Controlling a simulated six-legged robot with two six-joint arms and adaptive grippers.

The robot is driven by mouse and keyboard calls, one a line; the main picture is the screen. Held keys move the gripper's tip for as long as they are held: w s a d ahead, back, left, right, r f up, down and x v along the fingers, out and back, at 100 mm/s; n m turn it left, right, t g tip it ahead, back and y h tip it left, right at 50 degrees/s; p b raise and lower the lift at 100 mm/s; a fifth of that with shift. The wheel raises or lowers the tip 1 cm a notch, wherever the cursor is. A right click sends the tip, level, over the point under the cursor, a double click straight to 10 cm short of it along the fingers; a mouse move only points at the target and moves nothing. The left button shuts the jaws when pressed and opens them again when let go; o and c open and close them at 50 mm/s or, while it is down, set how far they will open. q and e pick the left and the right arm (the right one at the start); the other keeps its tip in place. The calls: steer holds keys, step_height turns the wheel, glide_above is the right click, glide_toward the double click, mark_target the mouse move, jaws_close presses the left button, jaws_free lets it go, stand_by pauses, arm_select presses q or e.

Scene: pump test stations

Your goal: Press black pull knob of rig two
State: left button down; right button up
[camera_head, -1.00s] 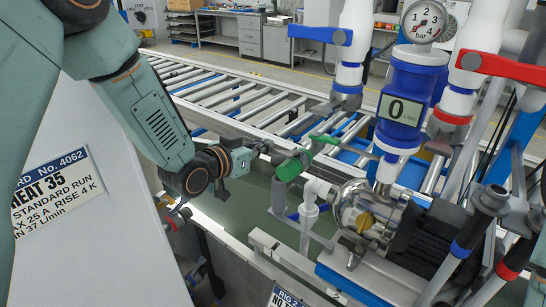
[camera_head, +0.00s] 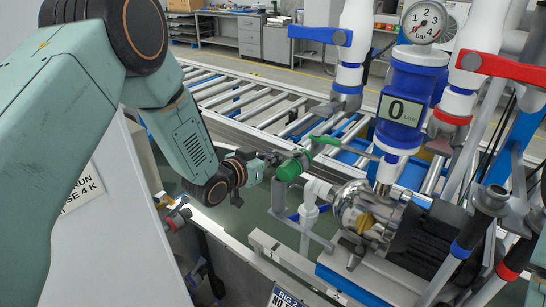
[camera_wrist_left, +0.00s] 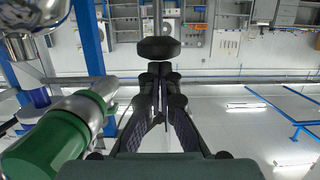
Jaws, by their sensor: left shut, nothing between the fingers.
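A dark round knob (camera_wrist_left: 158,48), which looks like the black pull knob, sits straight ahead of my left fingertips in the left wrist view, in front of a grey post. In the head view the knob is too small and too covered to make out clearly. My left gripper (camera_head: 266,162) points right beside the green cylinder (camera_head: 288,169) of the pump rig. In the left wrist view my left gripper (camera_wrist_left: 160,80) is shut and empty, its tips just short of the knob. I cannot tell whether they touch. My right gripper is not in view.
The green cylinder shows close on the left in the wrist view (camera_wrist_left: 48,145). The pump (camera_head: 365,210), gauge (camera_head: 424,20) and blue (camera_head: 320,35) and red (camera_head: 500,66) valve levers stand to the right. A roller conveyor (camera_head: 245,95) runs behind. A white panel (camera_head: 115,215) stands at left.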

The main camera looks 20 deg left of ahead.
arm_select(q)
step_height(320, 180, down, 4)
steer(key=b, duration=0.2)
steer(key=shift+s+f+b, duration=0.15)
steer(key=shift+b, duration=0.2)
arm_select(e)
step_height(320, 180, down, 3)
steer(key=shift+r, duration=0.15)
arm_select(q)
steer(key=s+a+r+p, duration=0.3)
steer(key=s+r, duration=0.3)
steer(key=s, duration=0.3)
steer(key=shift+a+r, duration=0.2)
steer(key=shift+r, duration=0.2)
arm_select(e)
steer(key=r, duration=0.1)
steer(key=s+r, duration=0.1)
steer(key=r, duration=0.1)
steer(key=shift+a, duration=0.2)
arm_select(q)
steer(key=shift+w, duration=0.15)
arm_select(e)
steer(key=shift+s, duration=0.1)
